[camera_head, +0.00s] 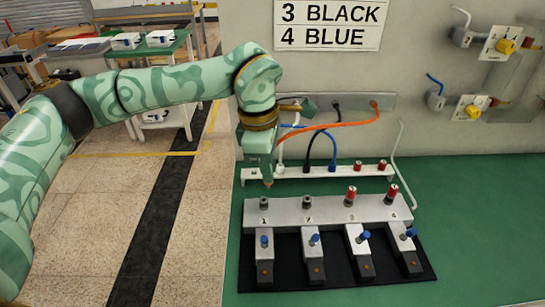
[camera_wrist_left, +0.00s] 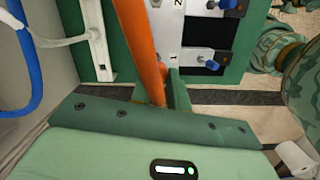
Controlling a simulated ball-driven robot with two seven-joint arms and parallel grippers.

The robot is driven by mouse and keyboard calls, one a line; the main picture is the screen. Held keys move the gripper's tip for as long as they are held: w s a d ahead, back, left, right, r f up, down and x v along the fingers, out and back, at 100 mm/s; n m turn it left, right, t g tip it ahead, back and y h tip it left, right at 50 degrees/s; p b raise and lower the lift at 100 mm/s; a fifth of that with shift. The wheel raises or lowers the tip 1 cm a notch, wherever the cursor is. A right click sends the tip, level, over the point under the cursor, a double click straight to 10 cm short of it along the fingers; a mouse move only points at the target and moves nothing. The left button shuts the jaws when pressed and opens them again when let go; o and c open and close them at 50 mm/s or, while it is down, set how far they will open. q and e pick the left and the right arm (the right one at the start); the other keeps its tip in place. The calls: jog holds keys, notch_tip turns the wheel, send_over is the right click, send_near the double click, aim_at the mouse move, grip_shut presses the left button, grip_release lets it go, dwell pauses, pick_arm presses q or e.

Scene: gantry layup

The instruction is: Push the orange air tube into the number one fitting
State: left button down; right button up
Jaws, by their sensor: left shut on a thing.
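The orange air tube (camera_head: 345,124) runs from the wall panel down to my left gripper (camera_head: 267,180). My left gripper is shut on the tube, with a short orange end showing below the fingertips. In the left wrist view the tube (camera_wrist_left: 137,40) passes down between the fingers (camera_wrist_left: 165,92). The number one fitting (camera_head: 263,203) is a grey round fitting at the left end of the silver manifold block (camera_head: 330,214). The tube's end is above this fitting, apart from it. My right gripper is not in view.
The number two fitting (camera_head: 307,203) is bare; red caps (camera_head: 351,194) sit on the other two. A white rack (camera_head: 300,174) behind holds two loose red caps. Blue (camera_head: 333,150) and black tubes hang there. Blue-handled valves (camera_head: 313,240) stand in front. Green bench (camera_head: 480,220) is clear at right.

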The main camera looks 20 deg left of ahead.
pick_arm(q)
jog(key=shift+a+f+b, duration=0.2)
jog(key=shift+a+f, duration=0.15)
jog(key=shift+f, duration=0.55)
jog(key=shift+a+f+b, duration=0.2)
jog(key=shift+a+f, duration=0.15)
jog(key=shift+f, duration=0.5)
jog(key=shift+p, duration=0.35)
jog(key=shift+p, duration=0.3)
jog(key=shift+p, duration=0.3)
jog(key=shift+f+b, duration=0.55)
jog(key=shift+f, duration=0.9)
